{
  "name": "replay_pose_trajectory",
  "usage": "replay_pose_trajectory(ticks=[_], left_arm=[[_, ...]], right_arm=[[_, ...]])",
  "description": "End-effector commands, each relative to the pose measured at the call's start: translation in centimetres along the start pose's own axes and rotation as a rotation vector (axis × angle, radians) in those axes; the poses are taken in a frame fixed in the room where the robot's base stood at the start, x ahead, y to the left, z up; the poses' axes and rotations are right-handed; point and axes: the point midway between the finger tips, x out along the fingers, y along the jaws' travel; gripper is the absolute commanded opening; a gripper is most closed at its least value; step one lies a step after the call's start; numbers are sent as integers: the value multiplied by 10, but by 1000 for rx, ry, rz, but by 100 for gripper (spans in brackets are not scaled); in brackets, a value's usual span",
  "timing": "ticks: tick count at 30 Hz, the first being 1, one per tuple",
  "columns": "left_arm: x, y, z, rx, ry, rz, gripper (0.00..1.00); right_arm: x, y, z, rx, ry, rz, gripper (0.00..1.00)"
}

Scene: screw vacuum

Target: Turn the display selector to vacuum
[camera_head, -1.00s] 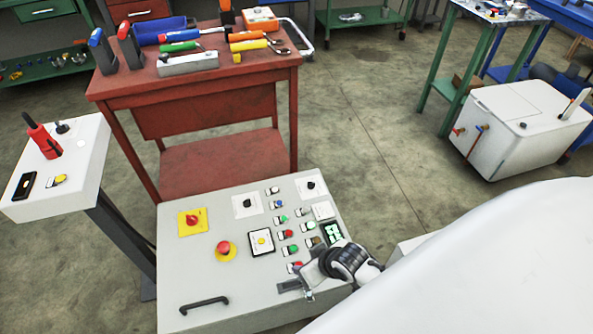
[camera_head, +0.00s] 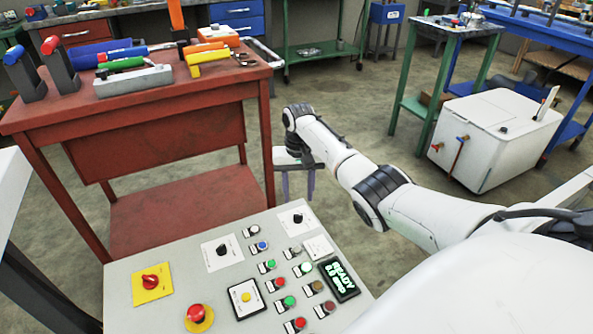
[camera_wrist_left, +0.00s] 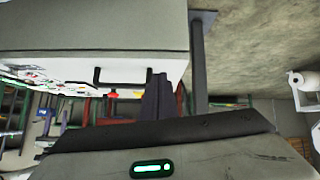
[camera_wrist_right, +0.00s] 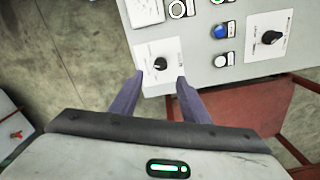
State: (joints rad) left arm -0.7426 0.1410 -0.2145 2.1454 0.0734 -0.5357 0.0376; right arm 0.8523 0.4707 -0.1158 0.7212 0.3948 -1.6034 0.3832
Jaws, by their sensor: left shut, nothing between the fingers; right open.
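The grey control panel (camera_head: 130,305) carries two black selector knobs on white plates: a left knob (camera_head: 222,250) and a far-right knob (camera_head: 298,218). Their labels are too small to read, so I cannot tell which is the display selector. A lit display (camera_head: 339,279) shows green text starting "READY". My right gripper (camera_head: 298,196) is open, fingers pointing down, above the panel's far right corner. In the right wrist view the far-right knob (camera_wrist_right: 160,63) appears between and beyond the open fingertips (camera_wrist_right: 155,85), apart from them. My left gripper (camera_wrist_left: 158,82) is shut and empty, near the panel's handle (camera_wrist_left: 122,75).
Several push buttons (camera_head: 288,301) sit between the knobs and display. A red emergency button (camera_head: 196,313) and a red rotary switch (camera_head: 150,282) are at the left. A red workbench (camera_head: 185,104) with tools stands behind the panel. A white box (camera_head: 497,140) stands on the floor at right.

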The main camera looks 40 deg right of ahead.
Motion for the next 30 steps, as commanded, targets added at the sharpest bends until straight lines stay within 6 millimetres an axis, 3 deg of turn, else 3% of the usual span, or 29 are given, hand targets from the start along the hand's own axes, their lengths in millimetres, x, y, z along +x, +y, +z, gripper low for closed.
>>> replay_pose_trajectory(ticks=[3, 10, 15, 24, 30], left_arm=[[7, 0, 7, -11, 10, 4, 0], [15, 6, 10, -14, -2, 26, 0], [21, 9, 8, -4, -25, 40, 0], [22, 9, 9, -4, -31, 42, 0], [22, 9, 9, -5, -31, 41, 0]], right_arm=[[29, 0, 1, -1, -2, 1, 42], [66, -1, 0, -3, 0, 0, 42], [76, -1, 0, -3, 2, 0, 42], [77, -1, 0, -3, 3, 0, 42], [77, -1, 0, -3, 3, 0, 8]])
